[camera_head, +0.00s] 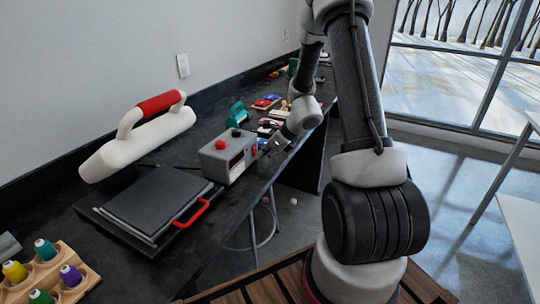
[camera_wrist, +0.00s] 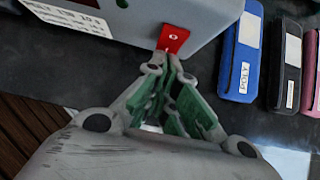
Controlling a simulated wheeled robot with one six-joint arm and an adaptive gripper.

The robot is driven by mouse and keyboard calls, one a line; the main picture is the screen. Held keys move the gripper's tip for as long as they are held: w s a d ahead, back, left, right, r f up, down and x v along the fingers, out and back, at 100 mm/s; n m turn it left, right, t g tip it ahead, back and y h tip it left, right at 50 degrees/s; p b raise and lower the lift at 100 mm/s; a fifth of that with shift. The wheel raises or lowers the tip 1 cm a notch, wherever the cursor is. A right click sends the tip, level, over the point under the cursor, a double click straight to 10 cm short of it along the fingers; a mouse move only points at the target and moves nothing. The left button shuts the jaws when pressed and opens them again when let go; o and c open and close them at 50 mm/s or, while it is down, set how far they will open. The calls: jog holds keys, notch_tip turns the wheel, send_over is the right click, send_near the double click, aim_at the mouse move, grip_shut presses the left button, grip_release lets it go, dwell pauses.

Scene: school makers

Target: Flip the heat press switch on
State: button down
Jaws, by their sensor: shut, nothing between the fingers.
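The heat press control box (camera_head: 222,157) is a grey box with a red button and a dark knob on top. It stands on the black bench beside the heat press (camera_head: 150,207), which has a dark plate and a red front handle. The red switch (camera_wrist: 174,38), marked with a small "0", is on the box's side in the wrist view. My gripper (camera_wrist: 165,60) is shut and empty, its fingertips right at the switch's lower edge. Whether they touch it I cannot tell. In the head view my gripper (camera_head: 272,146) is at the box's right side.
Blue (camera_wrist: 240,55) and black (camera_wrist: 285,65) labelled pouches lie on the bench just right of my gripper. A white press with a red handle (camera_head: 140,135) stands behind. A wooden rack of thread spools (camera_head: 50,275) is at front left. The bench edge is close.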

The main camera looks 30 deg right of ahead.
jog(key=shift+w+a+f, duration=0.15)
jog(key=shift+w+a, duration=0.05)
jog(key=shift+w, duration=0.05)
dwell(0.4)
jog(key=shift+r, duration=0.9)
